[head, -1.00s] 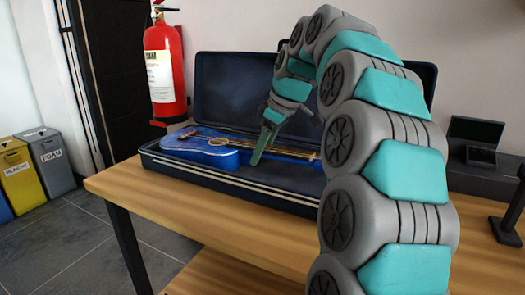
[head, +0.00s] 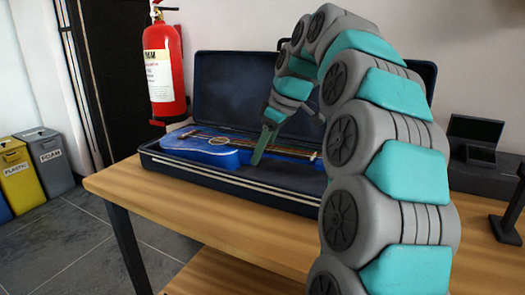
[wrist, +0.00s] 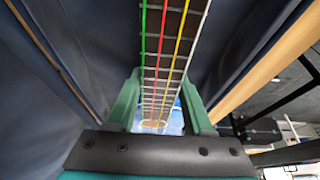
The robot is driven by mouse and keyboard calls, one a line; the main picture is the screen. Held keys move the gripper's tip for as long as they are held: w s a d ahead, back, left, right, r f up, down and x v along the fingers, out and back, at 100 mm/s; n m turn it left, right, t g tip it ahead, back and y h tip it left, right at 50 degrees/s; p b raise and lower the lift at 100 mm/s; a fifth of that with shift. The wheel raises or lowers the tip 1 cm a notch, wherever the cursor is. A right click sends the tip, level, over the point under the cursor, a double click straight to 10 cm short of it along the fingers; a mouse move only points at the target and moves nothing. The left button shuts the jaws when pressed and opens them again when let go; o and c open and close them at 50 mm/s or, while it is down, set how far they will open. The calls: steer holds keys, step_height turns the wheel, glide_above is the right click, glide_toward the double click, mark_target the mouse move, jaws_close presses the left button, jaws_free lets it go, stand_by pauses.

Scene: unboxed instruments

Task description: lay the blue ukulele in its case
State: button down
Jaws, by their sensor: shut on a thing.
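The blue ukulele (head: 215,152) lies face up in the open dark blue case (head: 200,178), its body toward the left end and its neck pointing right. My gripper (head: 262,147) is shut on the ukulele, with its fingers at the neck. In the wrist view the green fingers of my gripper (wrist: 165,103) stand on either side of the fretboard (wrist: 172,45), which carries green, red and yellow strings. The case lid stands open behind. The far end of the neck is hidden behind my arm in the head view.
The case rests on a wooden table (head: 140,192) against the wall. A red fire extinguisher (head: 164,70) hangs behind its left end. A small open dark case (head: 475,140) and a black stand (head: 508,215) are at the right. Recycling bins (head: 45,160) stand on the floor at left.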

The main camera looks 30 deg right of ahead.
steer(key=shift+f, duration=0.3)
stand_by(0.7)
steer(key=shift+c, duration=1)
jaws_free()
steer(key=p+v, duration=0.1)
steer(key=v, duration=0.6)
steer(key=shift+r, duration=0.15)
steer(key=shift+s+d+r+p, duration=0.1)
steer(key=shift+s+r+p, duration=0.05)
steer(key=shift+r+p, duration=0.15)
steer(key=shift+f, duration=0.1)
